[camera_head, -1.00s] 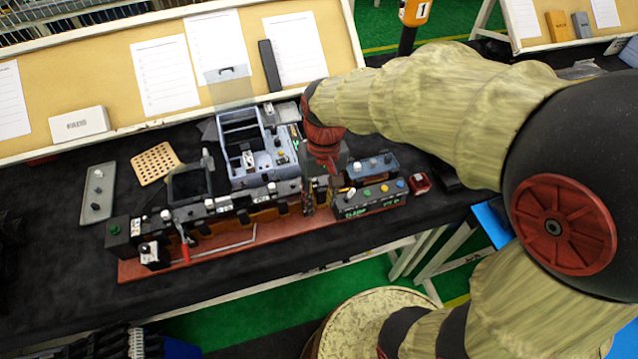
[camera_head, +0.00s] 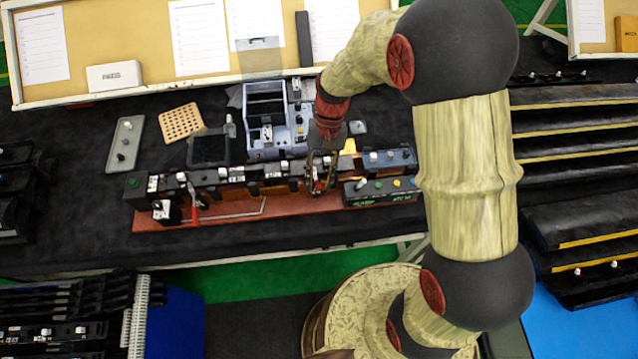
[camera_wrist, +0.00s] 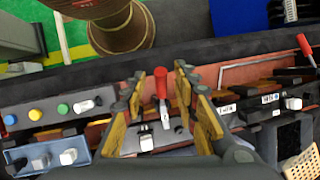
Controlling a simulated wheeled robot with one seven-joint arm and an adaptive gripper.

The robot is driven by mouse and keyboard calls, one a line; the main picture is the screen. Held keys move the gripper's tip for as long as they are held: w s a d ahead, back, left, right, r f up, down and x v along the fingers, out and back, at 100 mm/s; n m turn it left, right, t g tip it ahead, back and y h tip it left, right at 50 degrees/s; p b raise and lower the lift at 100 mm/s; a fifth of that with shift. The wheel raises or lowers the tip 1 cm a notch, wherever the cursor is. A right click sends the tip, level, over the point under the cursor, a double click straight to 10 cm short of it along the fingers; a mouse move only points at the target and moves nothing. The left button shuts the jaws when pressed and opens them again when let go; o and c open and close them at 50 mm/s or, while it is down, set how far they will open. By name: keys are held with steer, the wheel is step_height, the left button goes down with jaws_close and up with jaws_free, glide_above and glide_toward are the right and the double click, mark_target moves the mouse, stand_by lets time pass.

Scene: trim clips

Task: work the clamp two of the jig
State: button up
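The jig (camera_head: 280,206) is a long red-brown base carrying a row of dark blocks. One red-handled clamp (camera_head: 195,207) stands at its left end; it also shows at the right edge of the wrist view (camera_wrist: 305,46). A second red-handled clamp (camera_wrist: 161,84) stands at the jig's right part, its handle upright between my fingers in the wrist view. My gripper (camera_wrist: 159,76) is open, with a finger on either side of this handle and visible gaps. In the head view my gripper (camera_head: 321,172) points down there and mostly hides that clamp. I cannot read which clamp is numbered two.
A box with coloured buttons (camera_head: 381,190) sits close right of my gripper. A blue-grey frame fixture (camera_head: 265,108) stands behind the jig. A perforated tan plate (camera_head: 181,122) and a grey plate (camera_head: 124,145) lie at the left. The black tabletop before the jig is clear.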

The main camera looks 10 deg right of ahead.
steer(key=shift+x, duration=1.1)
steer(key=shift+a, duration=0.1)
steer(key=shift+c, duration=1.2)
jaws_close()
